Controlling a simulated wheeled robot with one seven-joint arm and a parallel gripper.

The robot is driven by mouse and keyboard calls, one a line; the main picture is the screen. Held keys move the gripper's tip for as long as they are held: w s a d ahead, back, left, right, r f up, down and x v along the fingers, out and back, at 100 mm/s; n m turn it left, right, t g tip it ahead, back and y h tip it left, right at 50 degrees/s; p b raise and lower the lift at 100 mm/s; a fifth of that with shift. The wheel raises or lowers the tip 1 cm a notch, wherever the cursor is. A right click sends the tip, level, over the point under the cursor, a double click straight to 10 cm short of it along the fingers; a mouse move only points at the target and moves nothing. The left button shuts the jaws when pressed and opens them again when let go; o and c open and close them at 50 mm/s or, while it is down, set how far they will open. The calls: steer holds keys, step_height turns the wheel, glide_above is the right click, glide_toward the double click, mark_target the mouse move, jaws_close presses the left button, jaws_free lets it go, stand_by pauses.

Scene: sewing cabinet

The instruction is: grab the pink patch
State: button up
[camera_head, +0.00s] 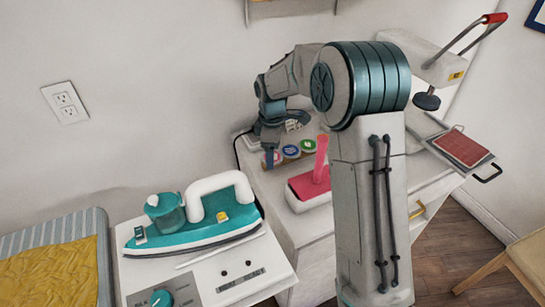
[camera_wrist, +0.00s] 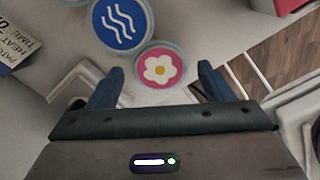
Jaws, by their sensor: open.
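The pink patch (camera_wrist: 158,66) is a round pink disc with a white flower, a yellow centre and a grey-blue rim. In the wrist view it lies just ahead of my gripper (camera_wrist: 160,82), roughly centred between the two open fingers. I cannot tell its height below them. In the head view the pink patch (camera_head: 271,159) is at the left end of a short row, just below my gripper (camera_head: 268,138). My gripper is open and empty.
A blue patch with white waves (camera_wrist: 124,22) is beside the pink one. A green patch (camera_head: 307,146) ends the row. A teal iron (camera_head: 195,222) sits left; a heat press (camera_head: 463,146) is right.

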steer(key=shift+f, duration=0.25)
stand_by(0.3)
steer(key=c, duration=1.1)
steer(key=shift+o, duration=0.2)
